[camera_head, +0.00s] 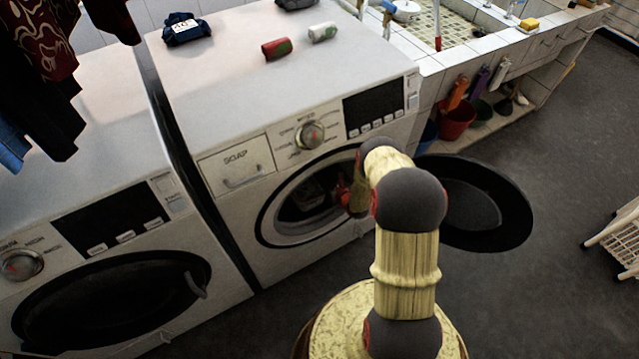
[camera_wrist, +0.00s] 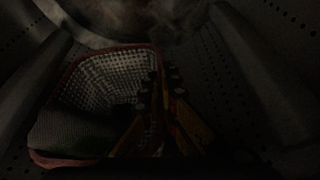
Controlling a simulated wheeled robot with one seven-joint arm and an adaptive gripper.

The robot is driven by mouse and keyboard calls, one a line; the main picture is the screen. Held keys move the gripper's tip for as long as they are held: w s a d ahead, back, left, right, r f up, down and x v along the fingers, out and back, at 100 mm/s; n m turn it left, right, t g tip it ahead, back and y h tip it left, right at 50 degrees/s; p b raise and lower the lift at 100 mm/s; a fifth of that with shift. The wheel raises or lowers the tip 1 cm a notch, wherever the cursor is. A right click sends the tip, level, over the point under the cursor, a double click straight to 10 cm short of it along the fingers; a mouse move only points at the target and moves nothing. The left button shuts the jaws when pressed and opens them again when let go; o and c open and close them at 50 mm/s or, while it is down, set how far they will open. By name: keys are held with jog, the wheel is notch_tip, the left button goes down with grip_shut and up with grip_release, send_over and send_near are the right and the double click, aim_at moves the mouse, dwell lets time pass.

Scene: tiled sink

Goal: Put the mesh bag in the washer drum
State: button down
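The mesh bag (camera_wrist: 110,85) is a pale, dotted mesh piece with a red rim, inside the dark, perforated washer drum (camera_wrist: 275,60) in the wrist view. In the head view the drum's round opening shows in the washer (camera_head: 345,60), with a dim greyish shape inside; the round door (camera_head: 500,190) is swung open to the right. My gripper (camera_wrist: 164,76) is inside the drum at the bag's right edge. Its yellow, dark-tipped fingers are close together, with the red rim between them, so it looks shut on the bag. The dark hides the exact contact.
A second machine (camera_head: 100,270) with its door shut stands at the left. A blue bundle (camera_head: 186,29), a red can (camera_head: 277,48) and a white can (camera_head: 323,32) are on the washer top. A white rack (camera_head: 618,240) stands at right on open floor.

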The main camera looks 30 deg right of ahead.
jog(key=shift+f+b, duration=0.5)
jog(key=shift+f, duration=1.25)
jog(key=c, duration=2.1)
grip_release()
jog(key=shift+o, duration=0.3)
jog(key=a+p+v, duration=0.1)
jog(key=p+v, duration=0.4)
jog(key=v, duration=0.7)
jog(key=shift+d+r, duration=0.25)
jog(key=shift+d, duration=0.2)
